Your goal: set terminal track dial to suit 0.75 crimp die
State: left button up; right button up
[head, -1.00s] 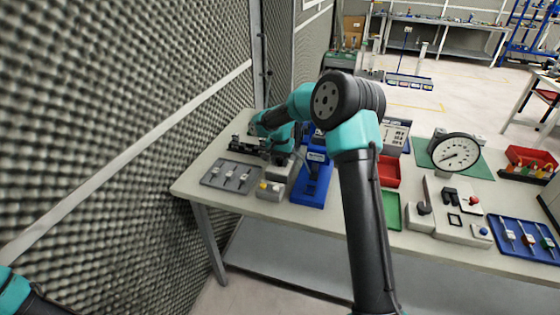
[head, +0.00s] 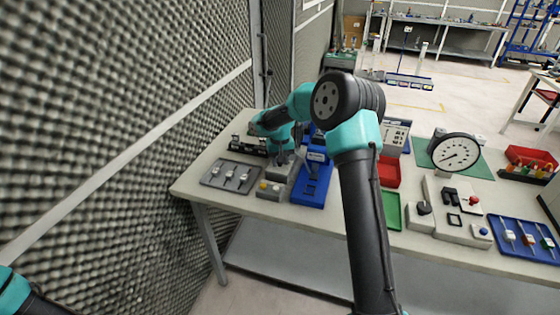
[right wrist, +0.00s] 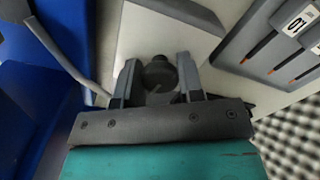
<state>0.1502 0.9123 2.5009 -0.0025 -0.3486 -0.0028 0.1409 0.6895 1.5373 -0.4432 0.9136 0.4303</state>
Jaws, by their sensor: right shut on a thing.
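The dial is a dark round knob (right wrist: 158,72) on a pale grey block (right wrist: 165,35) in the right wrist view. My right gripper (right wrist: 157,80) has one finger on each side of the knob and is shut on it. The knob's lower part and any scale marks are hard to make out. In the head view the block (head: 270,190) stands near the table's left end, with a yellow button on its front. My right gripper (head: 282,158) is small there and reaches down onto the block's rear part. My left gripper is out of view.
A grey tray with labelled dies (head: 231,176) lies left of the block; it also shows in the right wrist view (right wrist: 275,50). A blue tool stand (head: 311,190) is close on the right. A black device (head: 248,146) sits behind. A foam wall (head: 110,130) rises at left.

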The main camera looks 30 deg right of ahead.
jog(key=shift+n, duration=1.3)
jog(key=o, duration=0.9)
notch_tip(320, 180, up, 18)
jog(key=shift+f, duration=0.25)
